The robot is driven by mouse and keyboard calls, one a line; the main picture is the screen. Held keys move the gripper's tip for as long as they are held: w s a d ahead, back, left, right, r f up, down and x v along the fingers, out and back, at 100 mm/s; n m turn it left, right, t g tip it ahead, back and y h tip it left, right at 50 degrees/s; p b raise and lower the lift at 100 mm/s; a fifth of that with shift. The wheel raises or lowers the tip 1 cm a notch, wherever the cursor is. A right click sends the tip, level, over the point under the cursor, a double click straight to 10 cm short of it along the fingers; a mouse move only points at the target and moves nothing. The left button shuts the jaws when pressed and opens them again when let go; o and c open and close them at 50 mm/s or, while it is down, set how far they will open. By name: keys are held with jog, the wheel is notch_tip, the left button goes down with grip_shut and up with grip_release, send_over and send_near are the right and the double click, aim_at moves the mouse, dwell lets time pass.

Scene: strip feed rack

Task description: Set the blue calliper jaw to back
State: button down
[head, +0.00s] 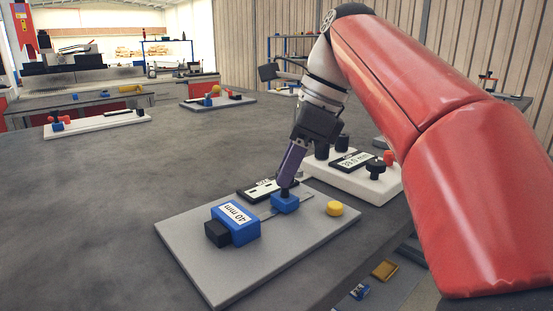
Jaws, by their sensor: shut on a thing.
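The blue calliper jaw (284,205) is a small blue block on a grey base plate (205,281), seated at a slot that runs across the plate. My gripper (286,188) comes down from above and is shut on the jaw's dark upper part; the fingers hide most of that part. A larger blue block (240,230) with a "40 mm" label and a black end piece (217,235) lies to the left of the jaw, with a gap between them. A black plate with white markings (255,191) stands behind the jaw.
A yellow round button (335,209) is on the plate right of the jaw. A white box (361,186) with a display and several dark knobs stands close behind. The grey table (110,190) is clear to the left; its edge is at the right front.

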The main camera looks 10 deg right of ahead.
jog(key=shift+w+d, duration=0.1)
jog(key=shift+w, duration=0.05)
jog(key=c, duration=1.1)
grip_release()
jog(key=shift+d, duration=0.1)
jog(key=shift+c, duration=0.2)
jog(key=shift+r, duration=0.1)
jog(key=p+v, duration=0.2)
jog(key=v, duration=0.5)
jog(key=shift+r, duration=0.3)
jog(key=shift+d, duration=0.15)
